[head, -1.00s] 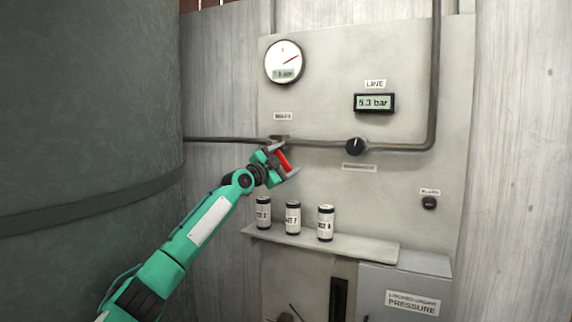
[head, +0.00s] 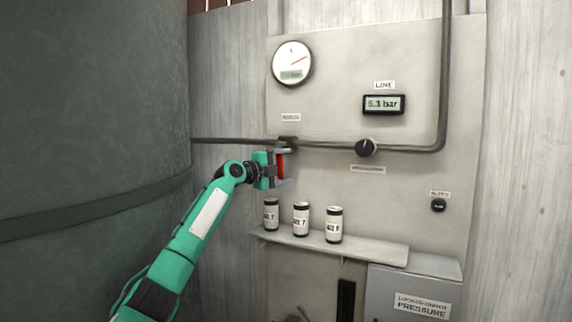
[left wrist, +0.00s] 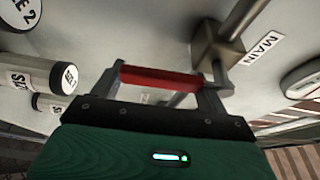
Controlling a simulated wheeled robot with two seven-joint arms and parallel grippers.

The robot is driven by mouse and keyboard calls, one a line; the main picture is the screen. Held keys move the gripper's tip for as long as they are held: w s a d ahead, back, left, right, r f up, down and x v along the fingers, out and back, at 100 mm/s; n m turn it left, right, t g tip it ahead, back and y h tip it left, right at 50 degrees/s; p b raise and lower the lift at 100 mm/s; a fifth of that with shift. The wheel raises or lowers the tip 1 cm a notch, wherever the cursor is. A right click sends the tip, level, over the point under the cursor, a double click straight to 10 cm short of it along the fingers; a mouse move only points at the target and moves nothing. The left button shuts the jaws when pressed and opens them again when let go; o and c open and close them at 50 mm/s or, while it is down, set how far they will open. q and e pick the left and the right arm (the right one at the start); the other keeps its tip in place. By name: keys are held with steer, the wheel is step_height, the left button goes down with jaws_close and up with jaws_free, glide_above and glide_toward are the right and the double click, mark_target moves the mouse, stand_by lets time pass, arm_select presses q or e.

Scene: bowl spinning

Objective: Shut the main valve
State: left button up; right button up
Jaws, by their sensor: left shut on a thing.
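The main valve (head: 289,141) sits on the horizontal pipe below the round gauge. Its red handle (head: 281,166) hangs about straight down, across the pipe's line. My left gripper (head: 283,168) is shut on the red handle. In the left wrist view the red handle (left wrist: 158,77) lies across between my fingers, and the valve body (left wrist: 214,48) is beside it near the label "MAIN" (left wrist: 262,48). My right gripper is in neither view.
A black knob (head: 366,147) sits on the pipe to the right, under the line display (head: 384,104), which reads about 5.3 bar. Several white cans, one the middle can (head: 301,220), stand on a shelf (head: 340,248) below. A large dark tank (head: 90,110) fills the left.

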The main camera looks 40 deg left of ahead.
arm_select(q)
steer(key=shift+a+f+m, duration=0.15)
steer(key=shift+a+m, duration=0.05)
steer(key=shift+m, duration=0.2)
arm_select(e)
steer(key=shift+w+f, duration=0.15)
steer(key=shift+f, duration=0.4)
arm_select(q)
steer(key=o, duration=1.4)
steer(key=shift+s, duration=0.1)
